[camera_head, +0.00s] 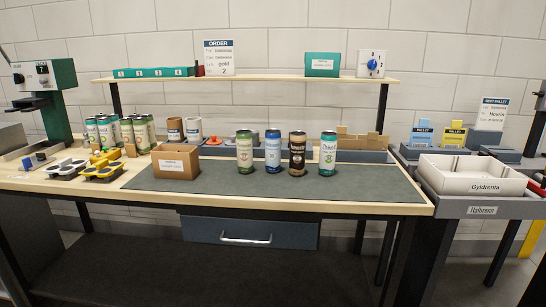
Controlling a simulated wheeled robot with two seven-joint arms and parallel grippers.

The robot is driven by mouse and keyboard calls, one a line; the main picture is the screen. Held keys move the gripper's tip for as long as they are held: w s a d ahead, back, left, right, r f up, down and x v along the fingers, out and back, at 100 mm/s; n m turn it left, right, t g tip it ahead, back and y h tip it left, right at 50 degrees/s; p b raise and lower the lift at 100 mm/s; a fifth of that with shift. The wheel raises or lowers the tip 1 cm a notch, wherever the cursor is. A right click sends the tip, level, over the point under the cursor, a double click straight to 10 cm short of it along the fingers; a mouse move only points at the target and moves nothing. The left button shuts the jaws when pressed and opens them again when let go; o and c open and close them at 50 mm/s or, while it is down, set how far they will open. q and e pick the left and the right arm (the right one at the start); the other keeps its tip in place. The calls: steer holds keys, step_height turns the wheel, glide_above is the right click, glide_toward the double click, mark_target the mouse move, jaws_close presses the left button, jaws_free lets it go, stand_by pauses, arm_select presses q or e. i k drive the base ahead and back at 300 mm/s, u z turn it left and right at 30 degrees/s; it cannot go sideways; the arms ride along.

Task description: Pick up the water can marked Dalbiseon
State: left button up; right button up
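Several printed cans stand upright in a row on the grey mat: an olive-green can (244,151), a blue can (273,150), a dark brown can (297,151) and a green-and-white can (328,153). Their lettering is too small for me to tell which one is marked Dalbiseon. More green-and-white cans (139,133) stand grouped at the back left of the bench. Neither of my grippers can be made out in the head view, and nothing is touching the row of cans.
A cardboard box (176,162) stands left of the row on the mat (372,184). Yellow and grey tools (102,169) lie further left. A shelf (270,79) spans behind. The mat's front is clear.

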mark_target(272, 135)
steer(key=z, duration=0.9)
steer(key=k, duration=0.15)
steer(key=u, duration=1.85)
steer(key=i, duration=1.1)
steer(key=z, duration=0.2)
